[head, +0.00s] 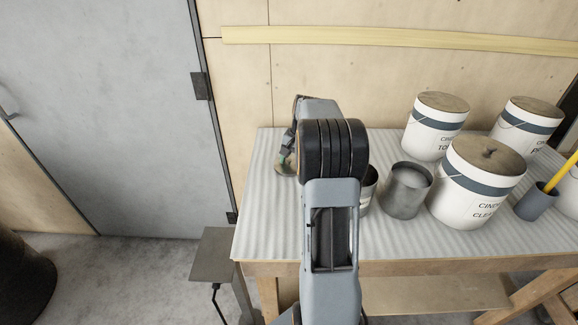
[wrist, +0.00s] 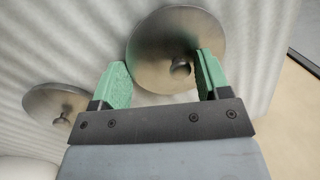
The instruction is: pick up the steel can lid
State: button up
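Two round metal lids, each with a knob, show in the wrist view: a larger-looking lid (wrist: 155,38) at the top middle and another lid (wrist: 40,98) at the left. Both look like steel, and I cannot tell which one the task names. My gripper (wrist: 162,62) is open, with its green-padded fingers apart over the lower part of the middle lid. That lid's knob lies between the fingers, closer to the right one. I cannot tell whether the fingers touch the lid. In the head view my arm hides most of the gripper and the lids.
To the right of my arm stand an open grey metal can (head: 405,195), several white labelled buckets including a large one (head: 478,195), and a dark cup (head: 535,203) with a yellow stick. A plywood wall stands behind.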

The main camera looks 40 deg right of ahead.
jog(key=c, duration=0.5)
jog(key=shift+r, duration=0.15)
jog(key=shift+r, duration=0.2)
notch_tip(320, 180, up, 2)
jog(key=shift+r, duration=0.1)
jog(key=s+a+r, duration=0.1)
jog(key=s+r, duration=0.9)
jog(key=s, duration=0.4)
jog(key=shift+a, duration=0.15)
